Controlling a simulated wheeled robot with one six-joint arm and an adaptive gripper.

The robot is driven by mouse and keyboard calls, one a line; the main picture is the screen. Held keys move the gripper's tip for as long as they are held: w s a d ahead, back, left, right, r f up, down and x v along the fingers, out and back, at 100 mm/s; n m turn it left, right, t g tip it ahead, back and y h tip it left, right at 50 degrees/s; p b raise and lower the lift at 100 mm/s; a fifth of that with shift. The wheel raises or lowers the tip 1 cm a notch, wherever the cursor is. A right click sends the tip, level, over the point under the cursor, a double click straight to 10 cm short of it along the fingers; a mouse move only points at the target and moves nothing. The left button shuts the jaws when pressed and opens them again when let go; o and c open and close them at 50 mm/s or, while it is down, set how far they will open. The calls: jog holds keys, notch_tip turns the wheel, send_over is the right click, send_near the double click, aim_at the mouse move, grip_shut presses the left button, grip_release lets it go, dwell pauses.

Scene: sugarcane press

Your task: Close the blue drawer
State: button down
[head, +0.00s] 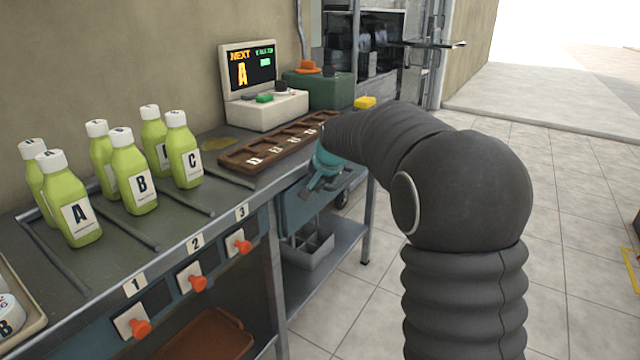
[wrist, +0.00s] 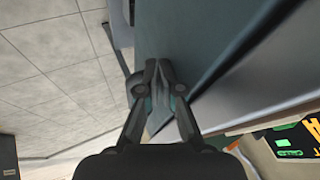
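The blue drawer (head: 297,212) is under the right part of the metal bench, and its blue front shows partly behind my gripper (head: 315,190). In the wrist view my gripper (wrist: 157,68) has its two fingertips together, with nothing visible between them. A flat blue-grey face (wrist: 205,35), which looks like the drawer front, fills the area around and beyond the tips. I cannot tell whether the tips touch it. How far the drawer stands out is hard to tell, and no handle is visible.
The bench (head: 165,258) carries several green juice bottles (head: 134,185), a brown slotted rack (head: 270,148) and a screen unit (head: 262,90). Orange knobs (head: 198,284) stick out from its front. A grey bin (head: 308,249) sits on the lower shelf. Tiled floor (head: 570,235) is clear to the right.

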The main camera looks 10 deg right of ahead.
jog(key=shift+w+a, duration=0.1)
jog(key=s+d+b, duration=0.2)
jog(key=d, duration=0.1)
jog(key=shift+s+d+f, duration=0.15)
jog(key=shift+s, duration=0.1)
jog(key=v, duration=1)
jog(key=s+f+n+g, duration=0.2)
jog(key=s+f+n, duration=0.1)
jog(key=s+f, duration=0.4)
jog(key=s+d+f+n, duration=0.1)
jog(key=s, duration=1.3)
jog(key=s+d+f+n+h, duration=0.1)
jog(key=s+f+n, duration=0.1)
jog(key=s, duration=1.3)
jog(key=shift+d+n+h+p, duration=0.25)
jog(key=shift+n+h+p, duration=0.05)
jog(key=shift+d+f, duration=0.1)
jog(key=shift+d, duration=0.05)
